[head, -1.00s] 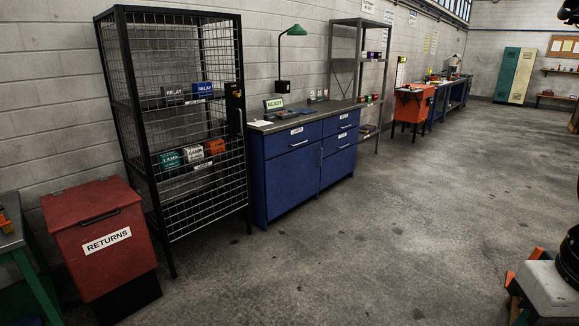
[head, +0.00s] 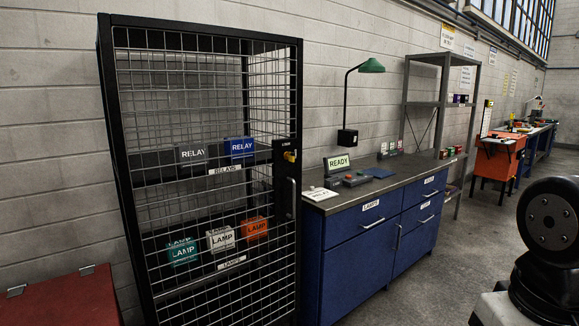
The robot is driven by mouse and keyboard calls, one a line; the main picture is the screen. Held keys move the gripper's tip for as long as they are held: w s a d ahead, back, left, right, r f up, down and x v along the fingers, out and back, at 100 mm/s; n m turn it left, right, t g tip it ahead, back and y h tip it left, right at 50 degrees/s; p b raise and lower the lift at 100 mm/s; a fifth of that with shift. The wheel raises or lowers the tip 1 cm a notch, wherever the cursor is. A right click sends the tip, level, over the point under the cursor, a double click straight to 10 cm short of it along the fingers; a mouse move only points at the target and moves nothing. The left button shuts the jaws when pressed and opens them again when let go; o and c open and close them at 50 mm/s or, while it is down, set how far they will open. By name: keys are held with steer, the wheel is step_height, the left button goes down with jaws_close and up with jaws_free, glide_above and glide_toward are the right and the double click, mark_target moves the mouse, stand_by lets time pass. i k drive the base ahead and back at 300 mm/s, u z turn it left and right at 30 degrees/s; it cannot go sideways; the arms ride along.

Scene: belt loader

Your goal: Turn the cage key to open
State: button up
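The wire-mesh cage (head: 203,22) stands left of centre in the head view, its mesh front closed. A lock plate on its right front post carries a small yellow key (head: 290,156). A vertical handle (head: 292,197) is below the key. Through the mesh, a grey RELAY box (head: 191,155) and a blue one (head: 239,148) sit on the upper shelf. Teal (head: 183,252), white (head: 221,238) and orange (head: 255,229) LAMP boxes sit on the lower shelf. My gripper is not in view; only a dark part of my arm shows at the right edge.
A blue bench (head: 345,260) with drawers stands right of the cage, with a READY sign (head: 339,162) and a green lamp (head: 371,66) on it. A red bin (head: 70,300) is at lower left. Grey shelving (head: 427,59) stands beyond the bench. Floor right of the bench is clear.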

mark_target(291, 156)
steer(key=z, duration=0.2)
steer(key=i, duration=1.65)
steer(key=z, duration=0.25)
